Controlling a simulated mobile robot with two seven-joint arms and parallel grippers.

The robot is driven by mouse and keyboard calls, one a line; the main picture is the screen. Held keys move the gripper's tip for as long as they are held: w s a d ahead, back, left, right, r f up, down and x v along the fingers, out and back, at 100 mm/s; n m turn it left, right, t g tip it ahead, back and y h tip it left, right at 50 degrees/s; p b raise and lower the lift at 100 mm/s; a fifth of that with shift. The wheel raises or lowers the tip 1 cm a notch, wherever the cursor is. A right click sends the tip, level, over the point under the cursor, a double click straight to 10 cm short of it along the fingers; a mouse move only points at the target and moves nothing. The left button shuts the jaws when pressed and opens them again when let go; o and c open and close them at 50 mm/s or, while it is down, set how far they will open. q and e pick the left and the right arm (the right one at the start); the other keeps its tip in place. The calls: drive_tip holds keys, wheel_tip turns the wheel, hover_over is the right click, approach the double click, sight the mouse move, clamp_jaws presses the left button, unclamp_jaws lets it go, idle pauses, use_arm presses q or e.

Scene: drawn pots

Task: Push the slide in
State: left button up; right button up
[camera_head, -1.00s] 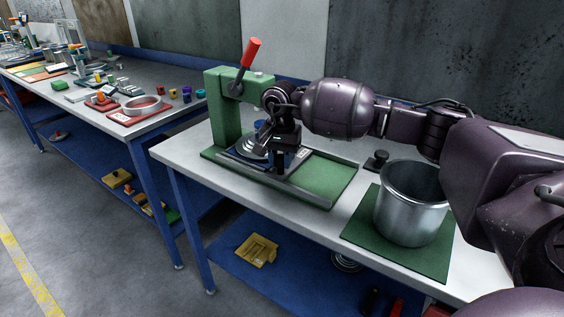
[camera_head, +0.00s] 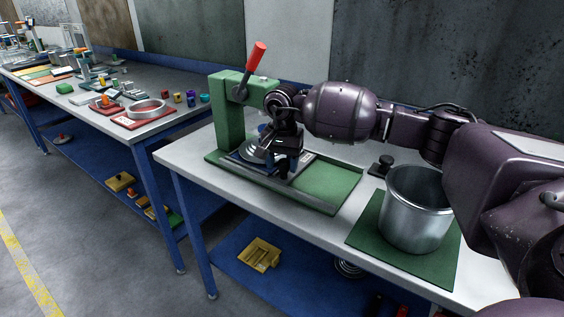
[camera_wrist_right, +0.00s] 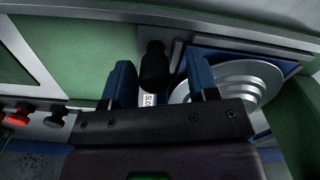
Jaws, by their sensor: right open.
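The slide is a dark blue plate (camera_wrist_right: 250,48) carrying a silver stepped disc (camera_head: 256,151), also in the right wrist view (camera_wrist_right: 237,84). It sits in the green press base (camera_head: 331,183), close to the green post (camera_head: 229,118) with its red-handled lever (camera_head: 254,62). A black knob (camera_wrist_right: 154,66) stands beside the disc in the wrist view. My right gripper (camera_wrist_right: 160,84) is open, pointing down, with one blue finger on either side of the knob; contact with it cannot be told. In the head view the right gripper (camera_head: 286,168) partly hides the slide. My left gripper is not in view.
A steel pot (camera_head: 414,215) stands on a green mat (camera_head: 365,230) at the right of the table. A small black knobbed piece (camera_head: 381,165) lies behind it. A red button (camera_wrist_right: 17,119) shows in the wrist view. Another bench (camera_head: 85,108) with several parts stands left.

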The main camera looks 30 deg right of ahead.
wheel_tip(320, 180, up, 10)
drive_tip(key=shift+f+p, duration=0.1)
drive_tip(key=shift+p, duration=0.2)
drive_tip(key=shift+r, duration=0.5)
